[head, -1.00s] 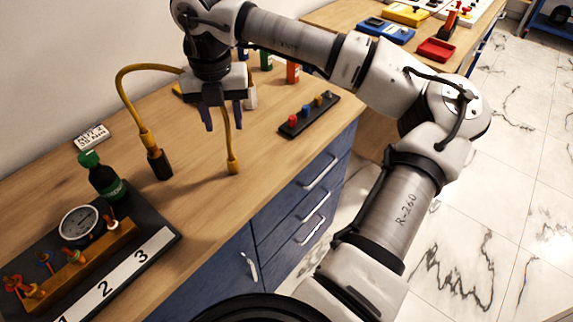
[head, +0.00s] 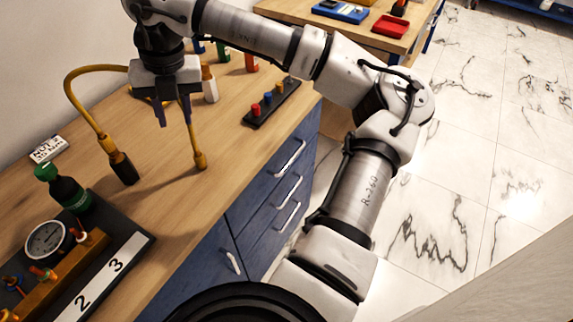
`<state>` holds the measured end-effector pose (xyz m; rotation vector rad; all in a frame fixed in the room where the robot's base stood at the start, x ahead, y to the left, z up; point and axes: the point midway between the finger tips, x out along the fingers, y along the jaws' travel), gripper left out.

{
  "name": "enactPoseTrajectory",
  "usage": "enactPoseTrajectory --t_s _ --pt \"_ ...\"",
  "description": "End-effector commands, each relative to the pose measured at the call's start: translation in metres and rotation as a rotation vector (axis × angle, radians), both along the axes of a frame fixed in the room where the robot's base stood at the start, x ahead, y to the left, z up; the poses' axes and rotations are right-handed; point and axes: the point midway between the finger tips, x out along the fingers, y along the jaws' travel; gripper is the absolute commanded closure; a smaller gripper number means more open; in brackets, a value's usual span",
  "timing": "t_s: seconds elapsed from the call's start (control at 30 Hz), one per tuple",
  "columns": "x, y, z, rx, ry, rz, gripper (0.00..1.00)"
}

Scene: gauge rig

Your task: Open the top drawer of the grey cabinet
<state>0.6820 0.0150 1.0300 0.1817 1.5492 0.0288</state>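My gripper (head: 174,110) hangs above the wooden bench in the upper left, fingers pointing down. Its two dark fingers are apart with nothing between them. No cabinet clearly recognisable as grey shows. A pale grey flat surface (head: 510,280) cuts across the lower right corner; I cannot tell whether it belongs to the cabinet, and no drawer or handle shows on it. The drawers in view are blue (head: 265,190), shut, with light bar handles, under the bench and well to the right of and below my gripper.
The bench (head: 225,150) carries a yellow cable (head: 80,78), a green-capped bottle (head: 68,190), a round gauge (head: 48,240) and a black strip with coloured pegs (head: 270,103). A red tray (head: 390,26) lies on a farther bench. Marble floor (head: 470,150) is open on the right.

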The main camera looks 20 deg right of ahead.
Motion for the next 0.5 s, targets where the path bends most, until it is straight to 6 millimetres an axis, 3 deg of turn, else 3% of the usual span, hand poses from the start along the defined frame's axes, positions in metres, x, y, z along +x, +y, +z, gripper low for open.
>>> enactPoseTrajectory --t_s 0.13,0.27,0.5 --pt "0.005 0.015 0.009 0.244 -0.056 0.076 0.68" --pt "0.011 0.015 0.023 0.458 -0.131 0.122 0.68" --pt "0.02 -0.015 0.039 0.826 -0.303 0.125 0.68"
